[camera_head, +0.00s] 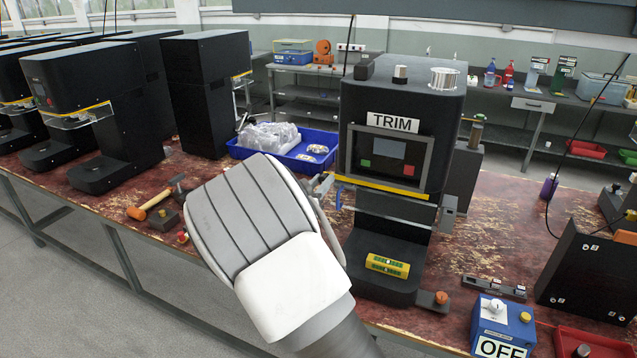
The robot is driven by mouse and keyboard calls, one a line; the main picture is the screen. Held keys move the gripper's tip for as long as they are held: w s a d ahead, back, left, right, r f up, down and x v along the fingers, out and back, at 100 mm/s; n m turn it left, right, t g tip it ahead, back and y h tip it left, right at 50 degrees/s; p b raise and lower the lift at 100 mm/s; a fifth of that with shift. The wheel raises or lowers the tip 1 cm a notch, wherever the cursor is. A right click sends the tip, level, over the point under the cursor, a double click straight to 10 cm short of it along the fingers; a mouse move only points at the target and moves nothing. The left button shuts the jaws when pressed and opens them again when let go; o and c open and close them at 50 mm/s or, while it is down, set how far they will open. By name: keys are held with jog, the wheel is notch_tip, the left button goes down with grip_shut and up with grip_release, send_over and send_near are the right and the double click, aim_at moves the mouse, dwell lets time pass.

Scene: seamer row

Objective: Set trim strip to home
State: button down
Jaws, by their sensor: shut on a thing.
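The black machine labelled TRIM (393,123) stands on the red worktable. It has a small screen with green and red squares, a yellow-edged guard and knobs on top. No part can be clearly picked out as the trim strip. My grey and white arm end covers the area left of the machine. My gripper (322,187) shows only in part past it, beside the left end of the yellow edge (383,188). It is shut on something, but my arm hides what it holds. A yellow block (388,265) lies on the machine's base.
A dark strip with small fittings (494,287) lies right of the machine, near a blue box marked OFF (503,326) and a black box (590,270). A blue tray (285,148) stands behind my arm. A hammer (152,203) lies left.

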jog(key=c, duration=0.7)
grip_release()
jog(key=shift+a, duration=0.1)
jog(key=shift+o, duration=0.2)
jog(key=b+v, duration=0.1)
jog(key=v, duration=1.6)
jog(key=shift+s, duration=0.2)
